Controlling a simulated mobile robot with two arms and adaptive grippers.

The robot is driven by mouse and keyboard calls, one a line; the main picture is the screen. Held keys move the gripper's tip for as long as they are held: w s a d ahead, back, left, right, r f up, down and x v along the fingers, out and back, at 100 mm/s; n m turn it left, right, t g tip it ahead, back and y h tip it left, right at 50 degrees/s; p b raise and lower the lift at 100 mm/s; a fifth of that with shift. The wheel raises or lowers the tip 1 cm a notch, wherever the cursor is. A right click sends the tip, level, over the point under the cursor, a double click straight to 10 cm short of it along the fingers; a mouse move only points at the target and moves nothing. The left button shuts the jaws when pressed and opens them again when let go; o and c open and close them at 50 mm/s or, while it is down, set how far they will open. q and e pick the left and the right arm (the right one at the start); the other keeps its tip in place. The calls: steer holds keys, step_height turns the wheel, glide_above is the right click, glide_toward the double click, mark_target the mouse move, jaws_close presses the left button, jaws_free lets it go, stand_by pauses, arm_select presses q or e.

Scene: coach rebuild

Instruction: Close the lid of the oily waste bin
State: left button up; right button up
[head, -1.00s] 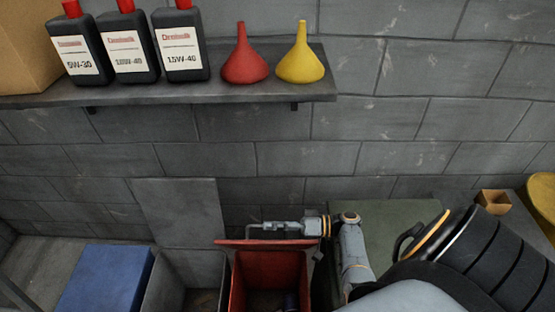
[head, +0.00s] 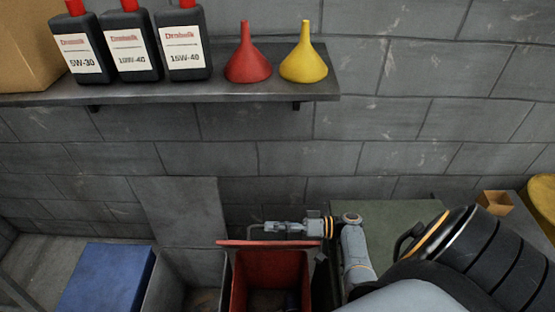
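The red oily waste bin (head: 239,285) stands at the bottom centre of the head view with its top open. Its red lid (head: 268,243) is raised at the back and shows almost edge-on as a thin strip. My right gripper (head: 260,231) reaches in from the right and points left, just behind and above the lid's upper edge. I cannot tell whether it touches the lid. Its fingers are small and partly hidden, so their opening is unclear. My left gripper is out of view.
A grey open bin (head: 172,283) with its lid (head: 183,210) raised against the wall and a blue bin (head: 106,278) stand to the left. A shelf (head: 230,92) above holds oil bottles and two funnels. A green surface (head: 392,220) lies behind my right arm.

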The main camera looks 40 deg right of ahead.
steer(key=v, duration=1.1)
steer(key=shift+s+d, duration=0.25)
steer(key=shift+d, duration=0.05)
steer(key=shift+s+d, duration=0.1)
